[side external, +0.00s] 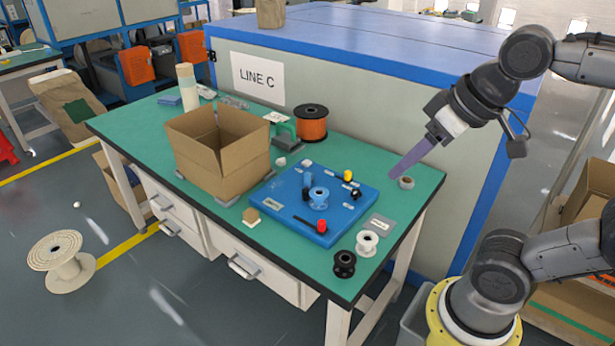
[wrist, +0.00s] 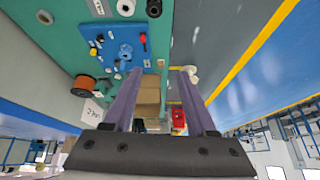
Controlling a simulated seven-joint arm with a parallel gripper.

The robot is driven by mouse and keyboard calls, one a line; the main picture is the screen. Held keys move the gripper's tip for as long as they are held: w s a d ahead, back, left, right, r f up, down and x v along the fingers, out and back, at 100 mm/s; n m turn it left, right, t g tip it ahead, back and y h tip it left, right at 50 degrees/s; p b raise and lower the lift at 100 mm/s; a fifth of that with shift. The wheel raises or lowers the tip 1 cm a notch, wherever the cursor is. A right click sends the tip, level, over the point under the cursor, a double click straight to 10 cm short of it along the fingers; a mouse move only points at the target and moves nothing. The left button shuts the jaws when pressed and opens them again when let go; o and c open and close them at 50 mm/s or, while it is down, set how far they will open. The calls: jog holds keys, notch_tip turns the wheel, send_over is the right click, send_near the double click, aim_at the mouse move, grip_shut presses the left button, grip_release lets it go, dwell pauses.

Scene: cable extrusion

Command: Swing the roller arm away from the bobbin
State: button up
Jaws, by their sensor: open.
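A blue board (side external: 280,203) lies on the green bench, and it also shows at the upper left of the wrist view (wrist: 108,28). A blue bobbin (side external: 319,196) stands near its middle, also visible in the wrist view (wrist: 126,51). A dark bar with a red knob (side external: 321,226) lies along the board's front edge; the red end shows in the wrist view (wrist: 143,40). I cannot tell surely whether this bar is the roller arm. My gripper (side external: 392,177) is open and empty, above the bench's right end, apart from the board. Its two purple fingers (wrist: 160,75) are spread in the wrist view.
A yellow knob (side external: 348,175) stands at the board's back. A white spool (side external: 367,243) and a black spool (side external: 344,263) stand right of the board. An open cardboard box (side external: 225,165) and an orange spool (side external: 311,123) stand left and behind. A grey cup (side external: 406,183) is below my gripper.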

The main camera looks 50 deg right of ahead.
jog(key=w+r, duration=0.4)
jog(key=w, duration=0.2)
jog(key=m+g, duration=0.6)
send_over(307, 173)
notch_tip(307, 173, down, 20)
notch_tip(307, 173, down, 13)
jog(key=shift+s+r, duration=0.1)
jog(key=shift+s, duration=0.05)
jog(key=shift+c, duration=0.2)
grip_shut()
